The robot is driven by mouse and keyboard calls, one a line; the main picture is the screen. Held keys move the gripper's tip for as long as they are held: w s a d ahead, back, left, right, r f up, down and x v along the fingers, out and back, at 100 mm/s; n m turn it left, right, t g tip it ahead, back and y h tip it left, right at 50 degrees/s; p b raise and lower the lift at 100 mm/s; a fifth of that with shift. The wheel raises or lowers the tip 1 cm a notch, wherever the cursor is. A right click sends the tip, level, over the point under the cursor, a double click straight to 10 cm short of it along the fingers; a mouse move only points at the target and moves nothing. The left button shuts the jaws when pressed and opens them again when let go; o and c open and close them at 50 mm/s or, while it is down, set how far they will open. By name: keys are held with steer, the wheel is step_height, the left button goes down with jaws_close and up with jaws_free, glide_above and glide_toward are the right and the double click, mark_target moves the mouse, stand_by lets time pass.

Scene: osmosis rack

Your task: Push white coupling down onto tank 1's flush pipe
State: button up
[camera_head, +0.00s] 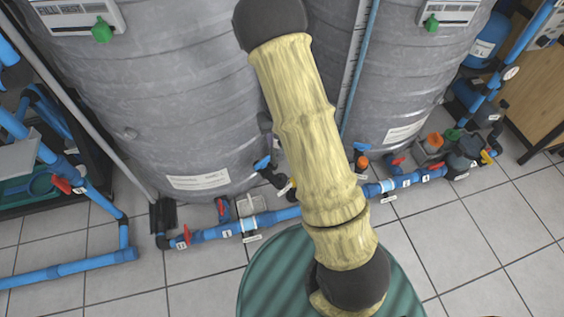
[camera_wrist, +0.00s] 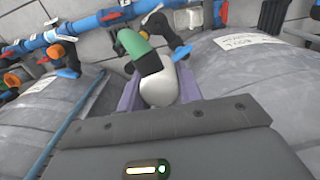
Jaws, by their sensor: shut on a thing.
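In the wrist view my gripper (camera_wrist: 160,78) has its two purple fingers shut on a rounded white part, which I take to be the white coupling (camera_wrist: 159,90). A green cylindrical piece (camera_wrist: 138,51) sits against the coupling's far end, tilted to the left. A dark elbow pipe (camera_wrist: 163,31) shows just beyond it; I cannot tell whether they touch. Which pipe is tank 1's flush pipe is not clear. In the head view my own arm crosses the middle, and my gripper and the coupling are hidden.
Two large grey tanks, left (camera_head: 170,100) and right (camera_head: 405,85), stand side by side. A blue pipe line (camera_head: 285,215) with several valves runs along the floor before them. A blue-handled valve (camera_wrist: 68,58) is left of the gripper. Tiled floor (camera_head: 480,225) is clear at right.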

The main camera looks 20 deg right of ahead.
steer(key=m+p, duration=0.2)
steer(key=p, duration=0.2)
glide_above(281, 177)
steer(key=f, duration=1.1)
steer(key=shift+w+a+f, duration=0.1)
steer(key=shift+w+f, duration=0.1)
steer(key=shift+f, duration=0.05)
steer(key=shift+s, duration=0.1)
steer(key=shift+f, duration=0.15)
step_height(281, 177, down, 5)
steer(key=b, duration=0.4)
steer(key=shift+b, duration=0.4)
steer(key=shift+a+f+b, duration=0.15)
steer(key=shift+f+b, duration=0.1)
steer(key=shift+b, duration=0.05)
steer(key=shift+d, duration=0.2)
steer(key=shift+d, duration=0.1)
